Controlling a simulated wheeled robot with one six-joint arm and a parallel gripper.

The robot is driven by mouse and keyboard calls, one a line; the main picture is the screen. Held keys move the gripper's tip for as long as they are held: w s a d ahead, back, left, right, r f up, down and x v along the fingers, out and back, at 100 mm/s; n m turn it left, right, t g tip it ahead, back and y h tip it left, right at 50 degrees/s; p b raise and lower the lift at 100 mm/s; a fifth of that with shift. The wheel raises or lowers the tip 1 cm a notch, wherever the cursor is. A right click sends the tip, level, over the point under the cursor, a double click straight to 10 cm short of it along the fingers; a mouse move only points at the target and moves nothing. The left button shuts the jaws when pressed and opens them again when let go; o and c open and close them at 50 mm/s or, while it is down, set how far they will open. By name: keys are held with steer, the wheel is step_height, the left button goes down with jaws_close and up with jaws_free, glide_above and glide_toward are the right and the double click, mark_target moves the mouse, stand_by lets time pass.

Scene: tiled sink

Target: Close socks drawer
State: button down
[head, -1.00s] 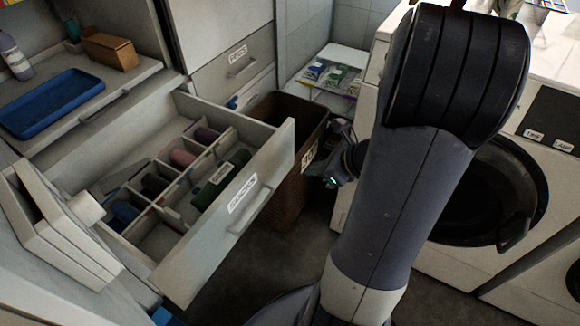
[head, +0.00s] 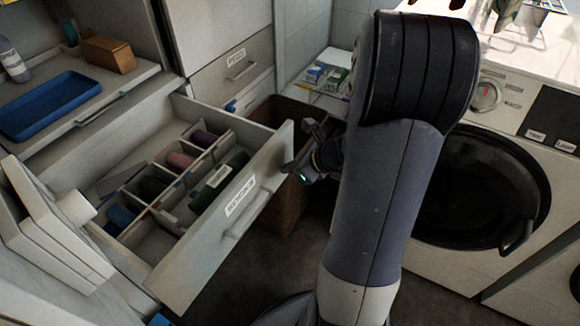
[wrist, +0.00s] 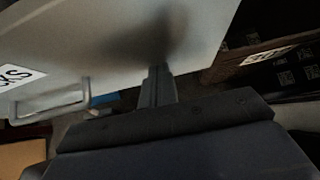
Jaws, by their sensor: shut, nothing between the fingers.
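The socks drawer (head: 205,255) is pulled far out of the cabinet at the left. Its front has a label and a bar handle (head: 241,220). Dividers inside it hold several rolled socks (head: 180,160). My gripper (head: 290,168) is by the right end of the drawer front, on its outer side. In the wrist view the shut fingers (wrist: 158,72) point at the white drawer front (wrist: 110,40), very near or touching it; I cannot tell which. The handle (wrist: 50,105) lies to the left of the fingers there.
A brown bin (head: 285,205) stands just behind the drawer's right end. A white washing machine (head: 500,115) is at the right. A shelf with a blue tray (head: 45,105) is above left. Dark floor lies in front.

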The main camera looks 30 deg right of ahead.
mark_target(218, 141)
steer(key=w+a+p, duration=0.1)
steer(key=w+a, duration=0.3)
steer(key=w, duration=0.2)
steer(key=w+a+p, duration=0.1)
steer(key=w+a, duration=0.3)
steer(key=w, duration=0.1)
steer(key=w+a+p, duration=0.1)
steer(key=w+a, duration=0.3)
steer(key=w, duration=0.2)
steer(key=shift+w+r, duration=0.2)
steer(key=shift+w, duration=0.15)
steer(key=w+a+p, duration=0.2)
steer(key=w+a, duration=0.1)
steer(key=w, duration=0.1)
steer(key=w+a+p, duration=0.3)
steer(key=w, duration=0.2)
steer(key=w+a+p, duration=0.3)
steer(key=w, duration=0.2)
steer(key=shift+a, duration=0.2)
steer(key=shift+w+a+p, duration=0.1)
steer(key=shift+p, duration=0.25)
steer(key=shift+r, duration=0.1)
